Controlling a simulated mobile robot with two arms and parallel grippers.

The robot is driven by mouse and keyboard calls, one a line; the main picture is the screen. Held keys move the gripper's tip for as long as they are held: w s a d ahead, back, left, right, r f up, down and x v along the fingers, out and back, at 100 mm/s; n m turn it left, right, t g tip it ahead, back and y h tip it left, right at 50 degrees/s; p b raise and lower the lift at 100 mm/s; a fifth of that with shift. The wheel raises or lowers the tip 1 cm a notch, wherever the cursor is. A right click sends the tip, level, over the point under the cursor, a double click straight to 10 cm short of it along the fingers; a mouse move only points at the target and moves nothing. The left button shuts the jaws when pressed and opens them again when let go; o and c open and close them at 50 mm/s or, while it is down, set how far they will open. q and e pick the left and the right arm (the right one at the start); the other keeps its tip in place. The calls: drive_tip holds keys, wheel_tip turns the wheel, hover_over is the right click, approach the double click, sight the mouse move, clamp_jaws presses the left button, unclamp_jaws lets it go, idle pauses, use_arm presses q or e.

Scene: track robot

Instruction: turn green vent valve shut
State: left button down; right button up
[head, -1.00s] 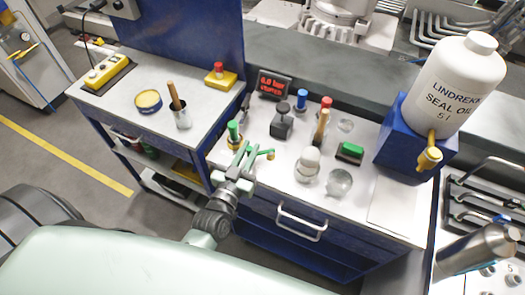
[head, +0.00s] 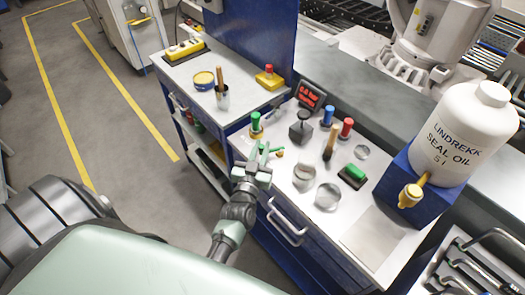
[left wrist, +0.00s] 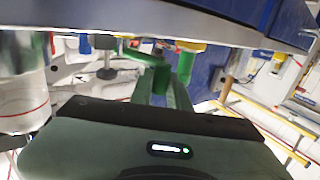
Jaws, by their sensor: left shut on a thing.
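The green vent valve shows in the head view as a green lever with a brass-coloured end (head: 278,152), at the front edge of the white cart top. It also shows in the left wrist view as a green bar (left wrist: 130,52). My left gripper (head: 262,158) is at this edge, its pale green fingers closed around the lever. The fingers hide the gripped part, so the valve's exact angle is unclear. Behind it stands a green-topped post on a yellow base (head: 256,125); its green and yellow also show in the left wrist view (left wrist: 189,46). My right gripper is out of view.
The cart top holds a black weight (head: 300,126), blue (head: 329,113) and red (head: 346,128) knobs, a brush (head: 329,142), a green-topped block (head: 353,174) and a red display (head: 311,95). A seal oil bottle (head: 465,135) stands right. Floor at left is clear.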

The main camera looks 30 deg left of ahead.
use_arm(q)
drive_tip(key=shift+w+r, duration=0.15)
drive_tip(key=shift+r, duration=0.1)
drive_tip(key=c, duration=1.6)
unclamp_jaws()
drive_tip(key=shift+d+f, duration=0.1)
drive_tip(key=shift+f, duration=0.05)
drive_tip(key=shift+p+v, duration=1.35)
drive_tip(key=shift+v, duration=2.5)
